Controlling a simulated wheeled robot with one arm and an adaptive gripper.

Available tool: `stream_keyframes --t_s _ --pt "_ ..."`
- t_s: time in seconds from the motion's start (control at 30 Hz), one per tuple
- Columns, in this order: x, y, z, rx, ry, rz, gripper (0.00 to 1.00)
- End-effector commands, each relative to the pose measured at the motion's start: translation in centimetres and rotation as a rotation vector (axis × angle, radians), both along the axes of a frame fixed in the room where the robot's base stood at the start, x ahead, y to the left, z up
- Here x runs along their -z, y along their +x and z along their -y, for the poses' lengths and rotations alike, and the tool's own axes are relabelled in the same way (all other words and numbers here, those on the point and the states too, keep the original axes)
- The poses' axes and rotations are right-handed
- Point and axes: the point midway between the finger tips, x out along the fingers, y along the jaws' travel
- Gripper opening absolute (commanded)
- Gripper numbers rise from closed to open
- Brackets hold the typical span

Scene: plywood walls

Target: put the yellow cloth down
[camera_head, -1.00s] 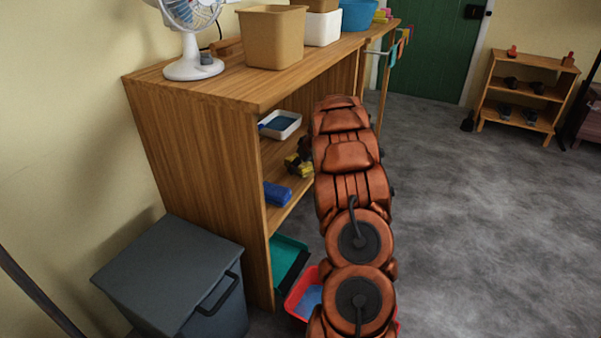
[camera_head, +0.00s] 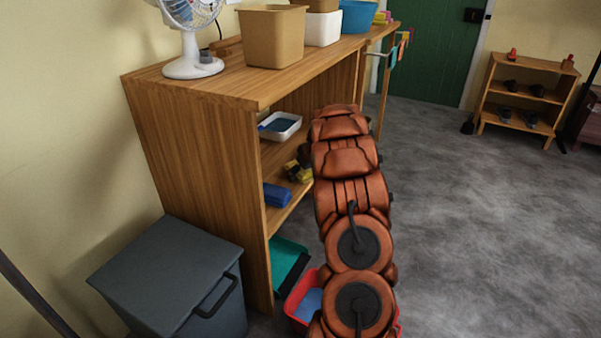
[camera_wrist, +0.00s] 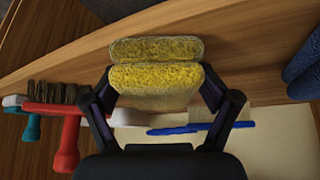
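The yellow cloth (camera_wrist: 155,78) is a folded, thick, speckled piece in the middle of the wrist view. My gripper (camera_wrist: 158,82) has its two dark fingers against the cloth's left and right sides, shut on it. In the head view the yellow cloth (camera_head: 299,172) shows at the shelf unit's middle shelf (camera_head: 284,212), with the dark gripper (camera_head: 304,156) just above it, partly hidden by my arm. The cloth is over or on the wood; I cannot tell whether it touches.
A blue folded cloth (camera_head: 277,195) lies near on the same shelf, also at the wrist view's right edge (camera_wrist: 305,70). A white tray (camera_head: 280,125) stands behind. Red-handled tools (camera_wrist: 66,140) and a blue pen-like item (camera_wrist: 180,130) show in the wrist view.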

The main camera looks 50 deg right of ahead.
Motion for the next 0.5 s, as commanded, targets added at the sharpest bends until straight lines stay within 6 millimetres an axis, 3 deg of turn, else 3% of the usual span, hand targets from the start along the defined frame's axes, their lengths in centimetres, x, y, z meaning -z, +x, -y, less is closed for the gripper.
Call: stream_keyframes --t_s 0.1,0.5 --pt "0.72 -0.40 -0.16 0.000 0.011 -0.011 0.93" --pt "0.16 -0.41 -0.03 0.001 0.009 -0.009 0.93"
